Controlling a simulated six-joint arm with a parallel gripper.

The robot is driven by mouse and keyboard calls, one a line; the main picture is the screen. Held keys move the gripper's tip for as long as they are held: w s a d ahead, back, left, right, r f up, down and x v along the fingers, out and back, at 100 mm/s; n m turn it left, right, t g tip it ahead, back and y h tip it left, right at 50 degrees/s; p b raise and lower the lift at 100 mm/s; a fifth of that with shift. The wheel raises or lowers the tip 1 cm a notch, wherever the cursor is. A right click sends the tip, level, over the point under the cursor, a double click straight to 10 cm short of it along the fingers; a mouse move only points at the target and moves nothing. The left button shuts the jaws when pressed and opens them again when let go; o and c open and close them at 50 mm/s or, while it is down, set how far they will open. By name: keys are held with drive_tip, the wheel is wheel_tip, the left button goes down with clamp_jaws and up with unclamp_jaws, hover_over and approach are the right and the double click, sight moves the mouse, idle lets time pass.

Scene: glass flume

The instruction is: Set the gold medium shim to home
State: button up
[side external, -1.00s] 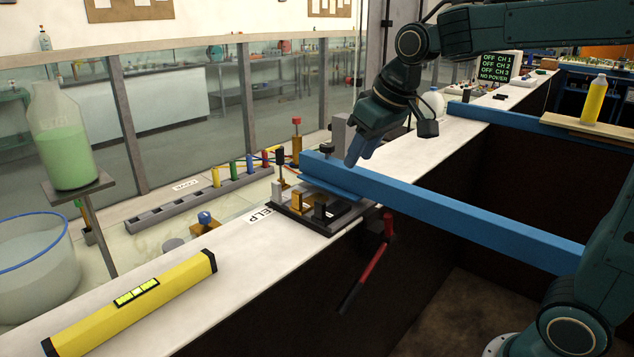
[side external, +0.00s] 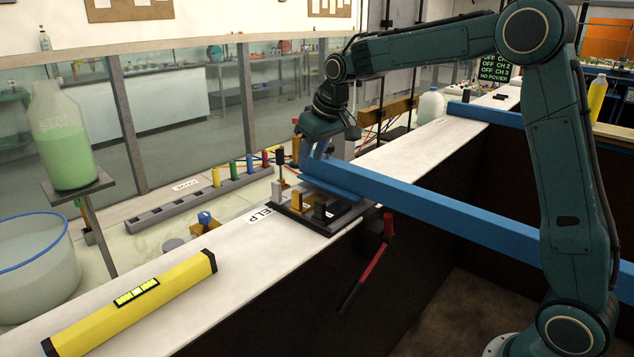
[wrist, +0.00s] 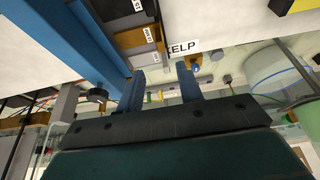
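The gold shim (side external: 302,200) stands in a dark fixture (side external: 330,231) on the white ledge, between a black block (side external: 324,210) and a pale one at the left. In the wrist view a gold piece (wrist: 127,40) shows near the top, beside dark and grey pieces with white labels. A home mark cannot be made out.
A KELP label (side external: 260,215) lies left of the fixture. A grey rail (side external: 195,200) with coloured pegs is behind it. A yellow level (side external: 130,305) lies on the front ledge. A red-handled lever (side external: 368,265) hangs below the ledge edge.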

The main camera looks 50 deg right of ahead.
sight(298, 192)
drive_tip(key=shift+f, duration=0.15)
drive_tip(key=x, duration=1.3)
drive_tip(key=shift+f, duration=0.25)
clamp_jaws()
